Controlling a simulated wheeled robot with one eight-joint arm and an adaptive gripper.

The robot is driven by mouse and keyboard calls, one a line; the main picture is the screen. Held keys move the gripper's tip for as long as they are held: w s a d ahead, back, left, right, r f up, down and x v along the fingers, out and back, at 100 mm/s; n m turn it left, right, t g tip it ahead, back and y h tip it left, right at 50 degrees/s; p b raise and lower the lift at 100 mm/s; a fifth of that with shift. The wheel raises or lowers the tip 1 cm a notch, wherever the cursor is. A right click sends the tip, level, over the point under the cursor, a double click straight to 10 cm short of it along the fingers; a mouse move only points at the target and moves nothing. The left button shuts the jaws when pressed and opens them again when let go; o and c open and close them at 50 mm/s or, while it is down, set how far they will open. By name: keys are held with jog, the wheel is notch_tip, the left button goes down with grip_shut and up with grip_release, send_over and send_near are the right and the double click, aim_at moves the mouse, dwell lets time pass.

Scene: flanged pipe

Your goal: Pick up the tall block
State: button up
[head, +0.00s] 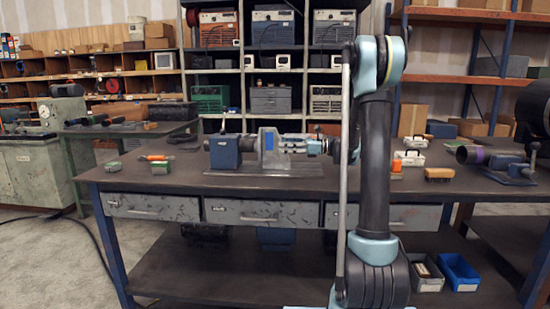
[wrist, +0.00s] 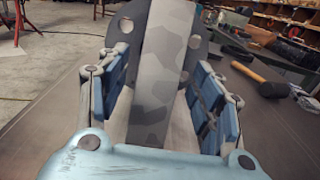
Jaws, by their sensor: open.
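The tall block is a grey, mottled upright piece (wrist: 160,75) in the wrist view, running from the top edge down between my fingers. In the head view it seems to be the light grey upright piece (head: 267,163) on a flat grey base plate (head: 235,172) on the workbench. My gripper (wrist: 157,95) is open, with blue pads on both sides of the block and visible gaps beside it. In the head view my gripper (head: 272,143) reaches in from the right, low over the bench. The block's far side is hidden.
The workbench (head: 130,180) also holds an orange-handled tool (head: 155,157), a brush (head: 439,174) and a dark cylinder on a stand (head: 475,155). Bare bench top lies in front.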

aim_at(274, 144)
jog(key=a, duration=0.4)
jog(key=shift+a+r, duration=0.2)
jog(key=shift+a, duration=0.2)
grip_shut()
